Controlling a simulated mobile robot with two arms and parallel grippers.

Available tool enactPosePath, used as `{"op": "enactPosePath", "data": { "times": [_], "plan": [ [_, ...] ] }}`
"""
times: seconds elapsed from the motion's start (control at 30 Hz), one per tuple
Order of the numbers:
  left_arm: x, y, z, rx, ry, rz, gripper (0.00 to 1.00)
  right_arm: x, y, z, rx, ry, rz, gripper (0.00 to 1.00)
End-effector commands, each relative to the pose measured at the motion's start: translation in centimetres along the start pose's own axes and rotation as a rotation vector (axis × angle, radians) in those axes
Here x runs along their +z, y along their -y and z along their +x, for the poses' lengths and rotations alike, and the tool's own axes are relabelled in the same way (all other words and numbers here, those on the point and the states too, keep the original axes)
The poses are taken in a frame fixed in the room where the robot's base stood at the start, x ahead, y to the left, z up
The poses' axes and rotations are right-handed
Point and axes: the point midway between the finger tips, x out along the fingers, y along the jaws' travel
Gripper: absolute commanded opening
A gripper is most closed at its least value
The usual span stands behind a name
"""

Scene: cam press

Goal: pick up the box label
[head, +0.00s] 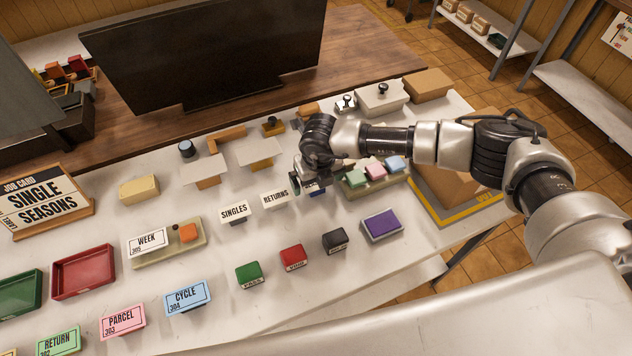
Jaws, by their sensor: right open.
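I cannot make out a label that reads BOX. Two small white signs, SINGLES (234,212) and RETURNS (275,200), stand near the middle of the white table. My right gripper (314,186) points down just right of the RETURNS sign. It is open, and its fingers are small and partly hidden by its own wrist. A small dark blue item (318,193) shows right at the fingers; I cannot tell whether they touch it. My left gripper is not in view.
Cards WEEK (148,242), CYCLE (188,297) and PARCEL (122,320) stand at left and front. Green (249,274), red (293,257), black (335,241) and purple (382,224) blocks line the front. A pad tray (385,184) and cardboard box (450,190) are right of the gripper.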

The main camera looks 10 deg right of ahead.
Motion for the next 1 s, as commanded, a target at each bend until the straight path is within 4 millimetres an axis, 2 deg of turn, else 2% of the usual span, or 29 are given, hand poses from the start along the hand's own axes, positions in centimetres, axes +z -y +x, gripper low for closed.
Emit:
{"op": "enactPosePath", "data": {
  "times": [0.27, 0.37, 0.6, 1.0],
  "plan": [
    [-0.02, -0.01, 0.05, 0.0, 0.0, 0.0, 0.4, 0.0, 0.01, 0.03, 0.0, 0.0, 0.0, 1.0],
    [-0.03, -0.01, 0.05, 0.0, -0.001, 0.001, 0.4, 0.0, 0.01, 0.03, 0.0, 0.0, 0.0, 0.88],
    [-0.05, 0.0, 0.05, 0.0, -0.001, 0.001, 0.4, 0.0, 0.01, 0.02, 0.0, 0.0, 0.0, 0.51],
    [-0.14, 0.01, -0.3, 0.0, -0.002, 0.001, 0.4, 0.06, 0.01, -0.29, 0.0, 0.0, 0.0, 0.51]
  ]
}}
